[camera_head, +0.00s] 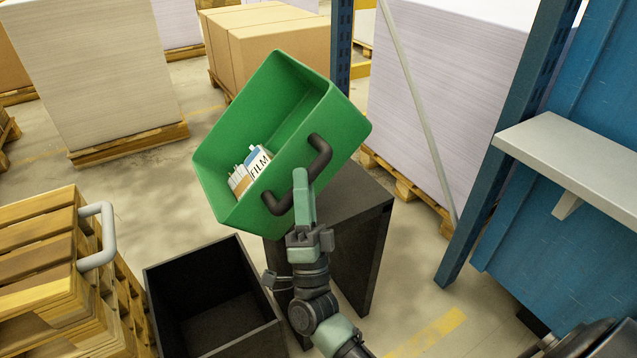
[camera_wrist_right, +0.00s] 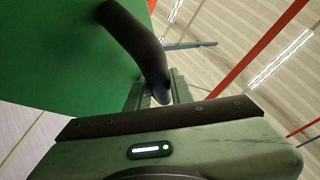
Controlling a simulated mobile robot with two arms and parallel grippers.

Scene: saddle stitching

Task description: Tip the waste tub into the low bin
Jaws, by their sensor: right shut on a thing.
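The green waste tub (camera_head: 229,127) is held up in the air in the head view, tilted to the left with its open top toward me. Waste with a "FILM" label (camera_head: 259,163) lies in its lower left corner. My right gripper (camera_head: 303,187) is shut on the tub's black handle (camera_head: 320,157); the wrist view shows the handle (camera_wrist_right: 134,45) at the jaws (camera_wrist_right: 160,92). The low black bin (camera_head: 214,350) stands on the floor below and left of the tub, and the part of its inside that shows looks empty. My left gripper is not in view.
A dark stand (camera_head: 371,225) is behind and below the tub. A wooden crate stack with a grey handle (camera_head: 97,236) stands left of the bin. A blue rack post (camera_head: 480,215) and a grey shelf (camera_head: 570,160) are at right. Paper pallets (camera_head: 90,70) stand behind.

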